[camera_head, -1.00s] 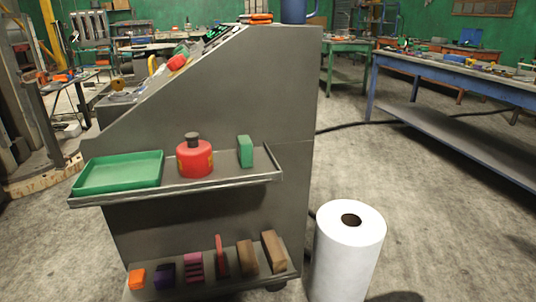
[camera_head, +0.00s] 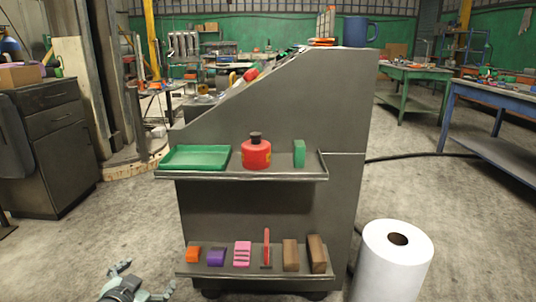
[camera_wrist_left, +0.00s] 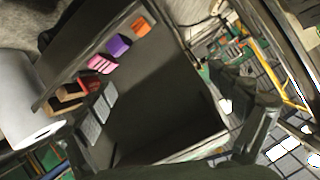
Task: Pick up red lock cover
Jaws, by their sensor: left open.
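A red rounded body with a dark cap (camera_head: 256,153) stands on the console's upper shelf, between a green tray and a green block. A thin upright red piece (camera_head: 266,248) stands on the lower shelf between a pink block and a brown block; a red piece also shows in the left wrist view (camera_wrist_left: 90,85). I cannot tell which is the lock cover. My left gripper (camera_head: 145,282) is open and empty, low at the left, apart from the lower shelf. My right gripper is not in view.
The grey console's upper shelf (camera_head: 240,175) overhangs the lower shelf (camera_head: 225,272). Orange (camera_head: 193,254), purple (camera_head: 216,257), pink (camera_head: 242,253) and brown (camera_head: 291,255) blocks line the lower shelf. A white roll (camera_head: 390,265) stands at right.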

